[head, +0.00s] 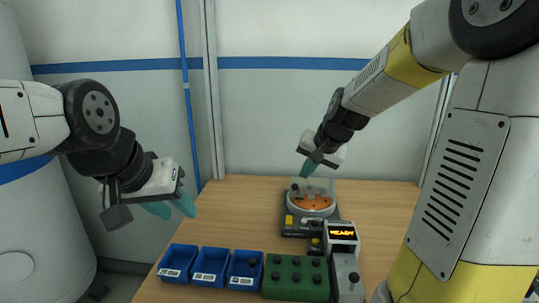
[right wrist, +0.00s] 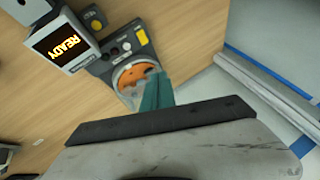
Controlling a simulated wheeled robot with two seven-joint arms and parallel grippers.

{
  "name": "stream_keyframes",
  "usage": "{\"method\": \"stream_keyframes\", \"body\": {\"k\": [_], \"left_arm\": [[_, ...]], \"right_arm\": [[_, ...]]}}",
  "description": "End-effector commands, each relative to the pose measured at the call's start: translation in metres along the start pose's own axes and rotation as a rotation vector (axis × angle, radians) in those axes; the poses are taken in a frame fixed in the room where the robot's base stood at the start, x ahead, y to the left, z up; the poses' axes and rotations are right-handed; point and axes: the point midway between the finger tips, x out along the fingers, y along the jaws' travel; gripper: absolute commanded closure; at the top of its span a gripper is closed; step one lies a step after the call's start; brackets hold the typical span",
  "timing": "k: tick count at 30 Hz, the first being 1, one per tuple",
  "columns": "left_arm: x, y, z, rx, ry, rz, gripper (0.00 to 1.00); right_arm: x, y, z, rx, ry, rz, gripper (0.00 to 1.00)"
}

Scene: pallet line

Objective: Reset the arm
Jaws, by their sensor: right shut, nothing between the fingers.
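My right gripper (head: 305,172) hangs in the air just above the round device with the orange disc (head: 311,203) on the wooden table. Its teal fingers are together and empty. In the right wrist view, the right gripper's fingers (right wrist: 157,92) cover part of the orange disc (right wrist: 132,73). My left gripper (head: 171,209) is in the air at the left, beyond the table's left edge. Its two teal fingers stand apart with nothing between them.
Three blue bins (head: 210,266) line the table's front left. A green block with dark knobs (head: 296,277) stands beside them. The table's back left (head: 245,205) is clear.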

Motion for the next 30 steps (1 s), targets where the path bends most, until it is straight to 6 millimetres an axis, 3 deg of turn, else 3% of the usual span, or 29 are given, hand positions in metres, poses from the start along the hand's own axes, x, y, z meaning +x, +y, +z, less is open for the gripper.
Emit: {"method": "stream_keyframes", "body": {"k": [1, 6, 12, 19, 30], "left_arm": [[0.000, 0.000, 0.000, 0.000, 0.000, 0.000, 0.64], [0.000, 0.000, 0.000, 0.000, 0.000, 0.000, 0.64], [0.000, 0.000, 0.000, 0.000, 0.000, 0.000, 0.64], [0.000, 0.000, 0.000, 0.000, 0.000, 0.000, 0.64], [0.000, 0.000, 0.000, 0.000, 0.000, 0.000, 0.64]], "right_arm": [[-0.023, -0.003, 0.012, -0.037, 0.006, -0.010, 1.00], [-0.087, -0.002, 0.067, -0.184, -0.001, -0.018, 1.00], [-0.136, 0.015, 0.130, -0.332, -0.003, -0.001, 1.00], [-0.154, 0.030, 0.167, -0.416, -0.004, 0.023, 1.00], [-0.155, 0.031, 0.170, -0.423, -0.006, 0.025, 1.00]]}}
